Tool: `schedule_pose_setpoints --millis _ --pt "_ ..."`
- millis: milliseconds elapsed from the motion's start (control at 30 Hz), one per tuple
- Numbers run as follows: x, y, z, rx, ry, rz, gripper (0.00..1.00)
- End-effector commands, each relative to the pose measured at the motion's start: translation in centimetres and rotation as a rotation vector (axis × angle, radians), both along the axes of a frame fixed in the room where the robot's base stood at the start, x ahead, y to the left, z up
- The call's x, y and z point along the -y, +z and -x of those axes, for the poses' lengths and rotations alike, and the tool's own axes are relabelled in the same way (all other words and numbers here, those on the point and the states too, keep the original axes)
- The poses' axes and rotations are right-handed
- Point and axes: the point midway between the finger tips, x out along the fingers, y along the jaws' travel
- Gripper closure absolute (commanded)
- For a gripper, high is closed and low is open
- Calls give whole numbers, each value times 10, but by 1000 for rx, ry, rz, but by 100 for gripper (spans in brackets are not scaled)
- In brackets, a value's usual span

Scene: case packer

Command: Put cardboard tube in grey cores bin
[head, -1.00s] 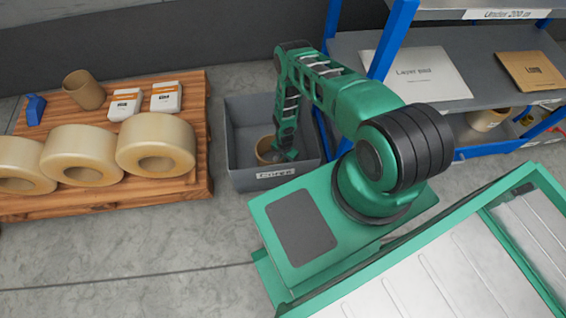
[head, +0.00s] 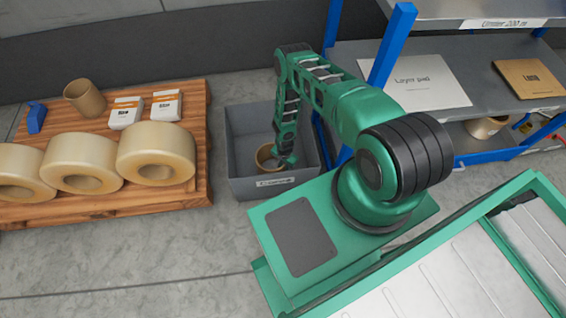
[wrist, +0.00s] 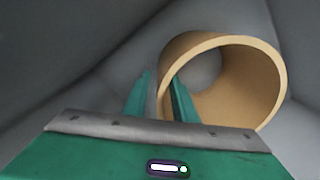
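A tan cardboard tube (head: 266,157) is inside the grey bin (head: 240,150) on the floor, by the bin's front wall. The bin has a white label on its front, too small to read. My gripper (head: 284,160) is down inside the bin at the tube. In the wrist view, my gripper (wrist: 162,98) has its fingers apart, on either side of the tube's near-left wall. One finger is inside the opening of the tube (wrist: 240,85), the other outside, with a small gap to the wall. A second cardboard tube (head: 85,98) lies tilted on the wooden pallet.
The pallet (head: 200,110), left of the bin, holds several large tape rolls (head: 155,150), two small white boxes (head: 166,105) and a blue item (head: 36,116). A blue-post shelf (head: 385,45) with a layer pad stands right. A green-framed conveyor (head: 430,270) is at front right.

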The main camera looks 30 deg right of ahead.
Motion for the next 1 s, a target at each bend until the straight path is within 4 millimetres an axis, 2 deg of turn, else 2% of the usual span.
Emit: schedule_pose_setpoints --millis 300,500,700,1000 --pt "0 59 -1 1 0 0 75" --pt "0 87 -1 1 1 0 75" --pt "0 100 0 0 0 0 75" --pt "0 102 0 0 0 0 75"
